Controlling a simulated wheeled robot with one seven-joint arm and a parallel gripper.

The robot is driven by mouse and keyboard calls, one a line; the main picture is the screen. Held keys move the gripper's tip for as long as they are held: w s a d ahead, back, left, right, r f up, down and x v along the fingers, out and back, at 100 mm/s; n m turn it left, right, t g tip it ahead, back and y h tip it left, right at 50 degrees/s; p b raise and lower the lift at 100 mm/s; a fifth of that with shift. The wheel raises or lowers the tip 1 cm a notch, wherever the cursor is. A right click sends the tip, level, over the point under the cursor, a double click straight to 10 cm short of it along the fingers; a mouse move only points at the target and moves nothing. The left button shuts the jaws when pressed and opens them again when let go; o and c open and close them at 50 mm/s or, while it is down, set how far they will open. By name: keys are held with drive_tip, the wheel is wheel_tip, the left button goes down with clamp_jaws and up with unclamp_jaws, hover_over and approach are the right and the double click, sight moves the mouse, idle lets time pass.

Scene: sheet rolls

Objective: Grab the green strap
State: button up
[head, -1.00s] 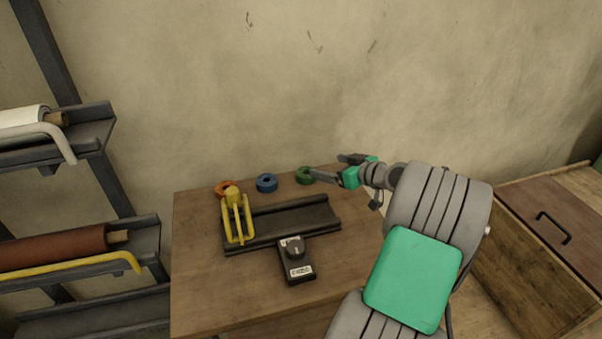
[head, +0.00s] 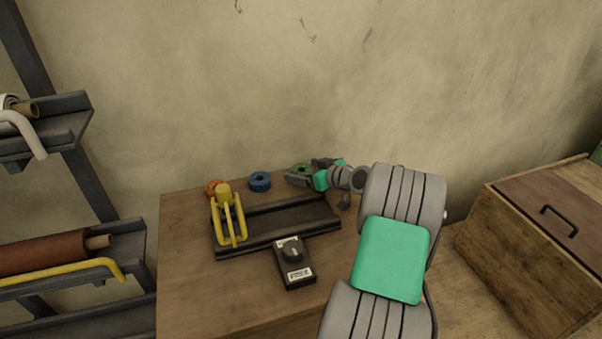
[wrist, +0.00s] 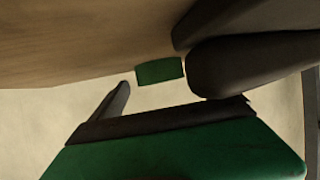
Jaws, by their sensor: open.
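The green strap (head: 300,169) is a small roll at the back edge of the wooden table (head: 190,290), partly hidden behind my gripper in the head view. In the wrist view the green strap (wrist: 160,71) lies on the wood, ahead of and between the two dark fingers. My gripper (head: 303,172) is open and close to the strap, with its fingers toward it. In the wrist view my gripper (wrist: 155,92) has nothing held between its fingers.
A blue roll (head: 260,181) and an orange roll (head: 213,188) sit left of the strap. A dark tray with a yellow clamp (head: 228,215) and a black dial box (head: 294,262) are in front. A rack of sheet rolls (head: 45,252) stands left; a wooden chest (head: 530,235) stands right.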

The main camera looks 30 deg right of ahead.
drive_tip(key=shift+w, duration=0.15)
drive_tip(key=shift+c, duration=0.3)
drive_tip(key=c, duration=1.3)
drive_tip(key=shift+c, duration=0.8)
drive_tip(key=shift+r, duration=0.1)
